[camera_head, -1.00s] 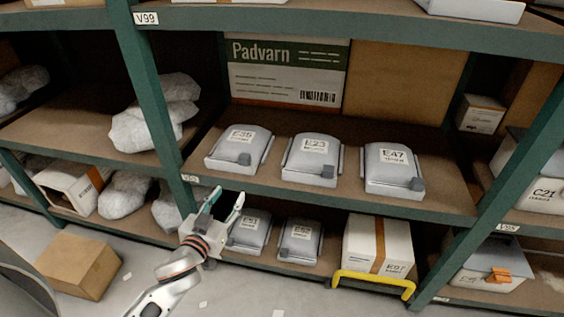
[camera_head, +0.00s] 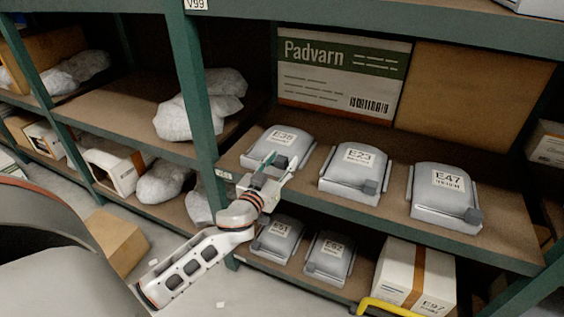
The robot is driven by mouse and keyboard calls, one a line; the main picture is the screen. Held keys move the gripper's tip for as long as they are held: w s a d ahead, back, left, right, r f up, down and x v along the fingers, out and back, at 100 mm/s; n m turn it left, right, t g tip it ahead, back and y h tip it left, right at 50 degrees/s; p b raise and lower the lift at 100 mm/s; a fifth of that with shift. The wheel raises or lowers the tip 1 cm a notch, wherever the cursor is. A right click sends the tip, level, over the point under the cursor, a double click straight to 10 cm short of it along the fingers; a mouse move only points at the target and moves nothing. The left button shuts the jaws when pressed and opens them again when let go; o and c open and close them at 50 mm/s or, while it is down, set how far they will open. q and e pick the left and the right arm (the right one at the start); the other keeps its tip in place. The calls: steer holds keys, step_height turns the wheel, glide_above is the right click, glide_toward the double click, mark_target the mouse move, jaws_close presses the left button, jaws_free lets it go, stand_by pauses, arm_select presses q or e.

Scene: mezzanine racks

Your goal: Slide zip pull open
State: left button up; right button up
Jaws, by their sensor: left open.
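Three grey, rounded cases with dark grey pull blocks at their front right corners sit on the middle shelf. The left case (camera_head: 271,142) has a label that reads like E35 or E38. The others are E23 (camera_head: 349,183) and E47 (camera_head: 440,203). My left gripper (camera_head: 279,162) is open at the front right corner of the left case. Its fingers appear on either side of that case's dark pull (camera_head: 282,161); I cannot tell whether they touch it. The gripper hides part of the case's front edge. My right gripper is not in view.
The green shelf post (camera_head: 197,100) stands just left of my gripper. Below are two more grey cases (camera_head: 277,238) and a white box (camera_head: 408,275). A yellow handle (camera_head: 385,307) is at the bottom. A Padvarn carton (camera_head: 342,80) stands behind the cases.

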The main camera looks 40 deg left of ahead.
mark_target(248, 157)
arm_select(q)
steer(key=shift+w, duration=0.1)
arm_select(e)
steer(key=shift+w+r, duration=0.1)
arm_select(q)
jaws_close()
steer(key=shift+a, duration=0.4)
steer(key=a, duration=0.3)
steer(key=s+a+p, duration=0.1)
steer(key=a, duration=0.2)
steer(key=s+a+p, duration=0.1)
steer(key=a, duration=0.2)
steer(key=shift+s+a+r, duration=0.15)
steer(key=shift+s+a, duration=0.25)
steer(key=shift+a, duration=0.3)
jaws_free()
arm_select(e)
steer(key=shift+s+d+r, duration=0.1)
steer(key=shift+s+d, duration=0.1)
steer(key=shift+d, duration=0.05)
